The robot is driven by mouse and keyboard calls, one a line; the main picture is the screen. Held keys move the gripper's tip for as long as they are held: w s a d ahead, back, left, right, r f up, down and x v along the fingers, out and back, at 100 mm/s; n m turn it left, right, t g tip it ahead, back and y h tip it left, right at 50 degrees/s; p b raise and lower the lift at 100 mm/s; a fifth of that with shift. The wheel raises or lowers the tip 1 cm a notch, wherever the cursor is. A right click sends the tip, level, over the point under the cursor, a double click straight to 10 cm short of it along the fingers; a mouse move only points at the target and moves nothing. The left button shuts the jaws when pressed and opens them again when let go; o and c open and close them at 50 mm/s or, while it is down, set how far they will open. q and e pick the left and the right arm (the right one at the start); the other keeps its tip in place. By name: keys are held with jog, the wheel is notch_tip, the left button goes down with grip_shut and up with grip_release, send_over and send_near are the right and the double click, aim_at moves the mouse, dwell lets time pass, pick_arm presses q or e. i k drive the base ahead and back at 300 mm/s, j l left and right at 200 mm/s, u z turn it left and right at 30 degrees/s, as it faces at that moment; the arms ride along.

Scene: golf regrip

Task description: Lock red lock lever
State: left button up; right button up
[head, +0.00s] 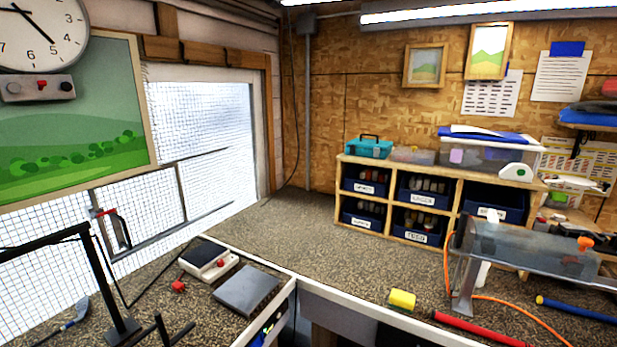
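A small red part (105,212) shows at the left, at the top of a dark upright bracket (119,233) in front of the mesh window. It may be the red lock lever, but it is too small to tell whether it is locked. Another small red piece (178,286) lies on the left bench, beside a white box with a red knob (220,263). A golf club head (76,314) is at the lower left, near a black stand (122,331). Neither of my grippers is in view.
A grey flat plate (246,290) lies on the left bench. Shelves with dark bins (366,180) stand behind. The bench middle is clear.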

aim_at(42, 83)
jog(key=u, duration=1.55)
jog(key=k+u, duration=0.1)
jog(key=k+j, duration=0.05)
jog(key=k, duration=0.05)
